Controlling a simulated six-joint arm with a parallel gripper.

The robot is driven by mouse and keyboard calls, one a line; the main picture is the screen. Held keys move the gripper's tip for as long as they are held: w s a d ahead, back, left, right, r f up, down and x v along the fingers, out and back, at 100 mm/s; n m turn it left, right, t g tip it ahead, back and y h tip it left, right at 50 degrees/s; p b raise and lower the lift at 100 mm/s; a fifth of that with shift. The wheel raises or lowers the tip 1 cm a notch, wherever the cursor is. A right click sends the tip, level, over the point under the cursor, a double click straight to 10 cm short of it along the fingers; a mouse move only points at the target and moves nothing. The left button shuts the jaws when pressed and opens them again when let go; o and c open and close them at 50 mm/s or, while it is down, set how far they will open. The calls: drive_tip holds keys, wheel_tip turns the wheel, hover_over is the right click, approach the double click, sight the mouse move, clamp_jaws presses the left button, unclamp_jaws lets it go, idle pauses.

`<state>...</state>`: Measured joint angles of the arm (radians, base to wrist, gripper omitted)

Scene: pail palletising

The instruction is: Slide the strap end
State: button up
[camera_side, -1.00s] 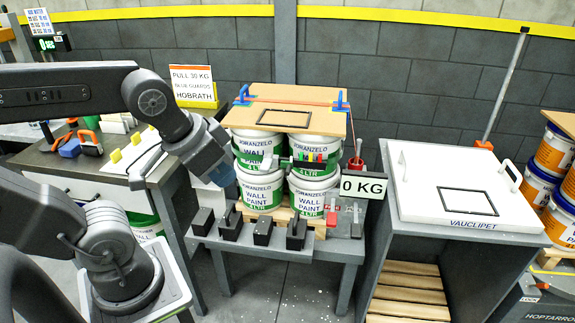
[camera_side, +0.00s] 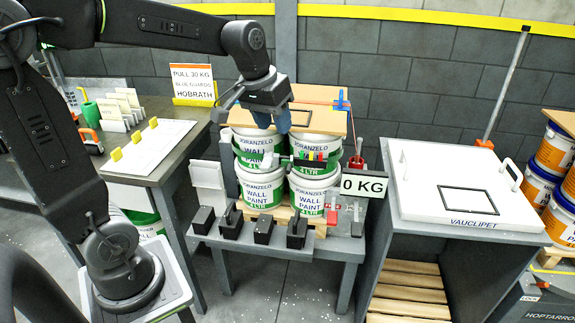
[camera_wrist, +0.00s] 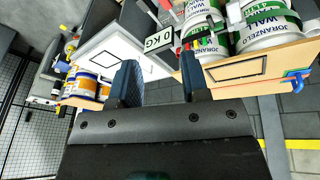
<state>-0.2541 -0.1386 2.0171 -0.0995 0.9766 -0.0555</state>
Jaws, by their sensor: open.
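Stacked white-and-green paint pails (camera_side: 262,190) stand on a wooden pallet, topped by a brown cardboard sheet (camera_side: 328,122). A thin orange strap (camera_side: 316,102) runs along the sheet's back edge to a blue corner piece (camera_side: 342,101). An orange strip and a blue corner piece (camera_wrist: 297,80) also show at the right of the wrist view. I cannot make out a loose strap end. My gripper (camera_side: 272,122) is open, fingers pointing down, in front of the sheet's left part and hiding the left corner piece. Its fingers (camera_wrist: 160,70) show nothing between them.
A grey bench (camera_side: 290,243) with several black blocks stands before the pails, with a "0 KG" sign (camera_side: 363,187) at right. A white-topped stand (camera_side: 460,190) is further right. A side table (camera_side: 165,155) with yellow clips is at left.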

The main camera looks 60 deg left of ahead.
drive_tip(key=w+a+f+n+g, duration=0.1)
drive_tip(key=w+a+f+n, duration=0.3)
drive_tip(key=w+a, duration=0.45)
drive_tip(key=n+h, duration=0.1)
approach(288, 168)
drive_tip(key=shift+g, duration=0.4)
drive_tip(key=f, duration=0.3)
drive_tip(key=w+f, duration=0.1)
drive_tip(key=f, duration=0.1)
drive_tip(key=w+f, duration=0.1)
drive_tip(key=f, duration=0.2)
drive_tip(key=shift+d+f, duration=0.3)
drive_tip(key=shift+d, duration=0.05)
clamp_jaws()
